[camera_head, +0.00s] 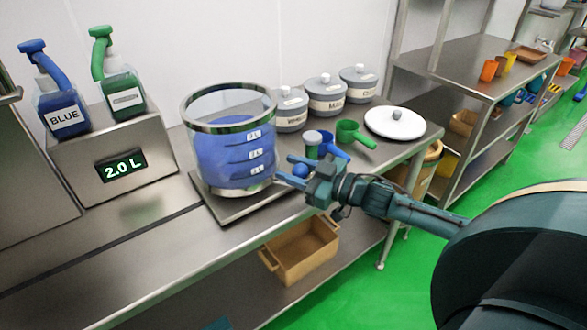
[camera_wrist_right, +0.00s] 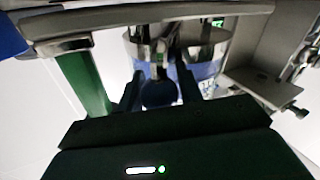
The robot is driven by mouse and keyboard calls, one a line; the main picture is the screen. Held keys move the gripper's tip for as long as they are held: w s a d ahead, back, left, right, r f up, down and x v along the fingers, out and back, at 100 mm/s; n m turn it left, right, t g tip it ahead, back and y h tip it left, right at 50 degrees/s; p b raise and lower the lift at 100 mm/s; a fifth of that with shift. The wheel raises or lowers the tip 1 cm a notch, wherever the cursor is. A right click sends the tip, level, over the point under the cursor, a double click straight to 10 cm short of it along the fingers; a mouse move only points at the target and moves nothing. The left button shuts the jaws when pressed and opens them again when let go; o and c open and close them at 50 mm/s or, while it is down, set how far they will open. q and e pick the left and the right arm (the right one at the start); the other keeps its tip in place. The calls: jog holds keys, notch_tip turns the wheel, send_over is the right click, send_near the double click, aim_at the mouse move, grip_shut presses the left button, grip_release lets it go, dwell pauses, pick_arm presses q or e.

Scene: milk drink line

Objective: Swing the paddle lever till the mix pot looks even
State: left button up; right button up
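The mix pot (camera_head: 234,150) is a clear vessel with metal bands, holding evenly blue-looking liquid with litre marks. It stands on a flat metal base (camera_head: 232,210) on the counter. A blue ball knob (camera_head: 300,171), apparently the paddle lever's end, is at the pot's right side. It also shows in the right wrist view (camera_wrist_right: 159,94); the rest of the lever is hard to make out. My right gripper (camera_head: 285,169) is beside the pot, its fingers open on either side of the knob, with small gaps visible. My left gripper is out of view.
A green scoop (camera_head: 352,132), a blue scoop (camera_head: 334,148) and a small lidded jar (camera_head: 312,143) stand close behind my right gripper. A white lid (camera_head: 395,122) and labelled canisters (camera_head: 326,95) lie farther back. The dispenser (camera_head: 126,165) reads 2.0 L. The front-left counter is clear.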

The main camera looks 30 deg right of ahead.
grip_shut()
